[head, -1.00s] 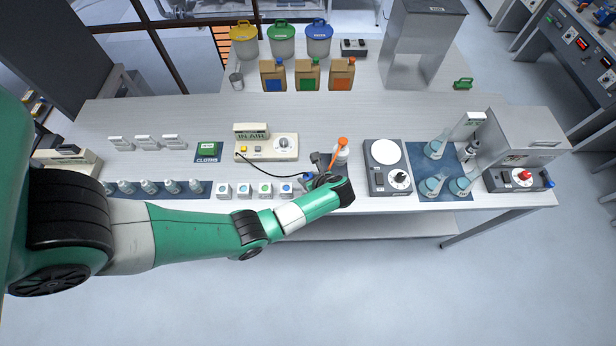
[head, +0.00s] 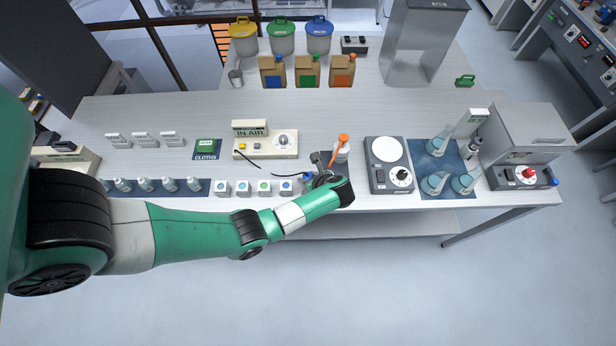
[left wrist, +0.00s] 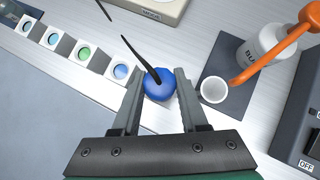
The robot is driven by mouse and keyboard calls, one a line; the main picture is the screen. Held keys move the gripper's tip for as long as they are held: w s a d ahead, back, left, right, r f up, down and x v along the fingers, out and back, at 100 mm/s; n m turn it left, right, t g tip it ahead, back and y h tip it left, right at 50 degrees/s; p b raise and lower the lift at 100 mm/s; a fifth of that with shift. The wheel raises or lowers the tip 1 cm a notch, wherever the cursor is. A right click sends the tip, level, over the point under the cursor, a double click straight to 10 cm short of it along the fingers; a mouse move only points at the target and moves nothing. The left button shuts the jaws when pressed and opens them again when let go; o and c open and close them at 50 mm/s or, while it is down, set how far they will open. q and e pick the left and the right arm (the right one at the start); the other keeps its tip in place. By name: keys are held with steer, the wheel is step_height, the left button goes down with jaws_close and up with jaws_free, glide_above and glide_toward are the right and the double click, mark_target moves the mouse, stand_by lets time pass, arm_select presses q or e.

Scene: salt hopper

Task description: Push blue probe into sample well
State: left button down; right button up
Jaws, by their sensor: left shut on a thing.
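The blue probe (left wrist: 158,83) is round-topped with a black cable rising from it. In the left wrist view it sits between the fingertips of my left gripper (left wrist: 158,98), which is shut on it. A small white open cup (left wrist: 214,90), apparently the sample well, stands right of the probe on a dark pad (left wrist: 236,72). The probe is beside the cup, not over it, and its lower end is hidden. In the head view my left gripper (head: 322,166) is at the table's front, left of the orange-spouted bottle (head: 341,152); the probe and cup are hard to make out there.
The orange-spouted bottle (left wrist: 265,48) stands close behind the cup. White blocks with coloured faces (head: 243,188) line up left of the gripper. A meter reading IN AIR (head: 265,144) sits behind. A dark device with a white disc (head: 388,165) is to the right.

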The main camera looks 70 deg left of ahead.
arm_select(q)
steer(key=shift+f+b, duration=0.7)
steer(key=shift+f, duration=0.1)
steer(key=shift+c, duration=1.8)
jaws_free()
steer(key=shift+o, duration=0.4)
steer(key=shift+o, duration=1.4)
steer(key=p+v, duration=0.4)
steer(key=v, duration=0.2)
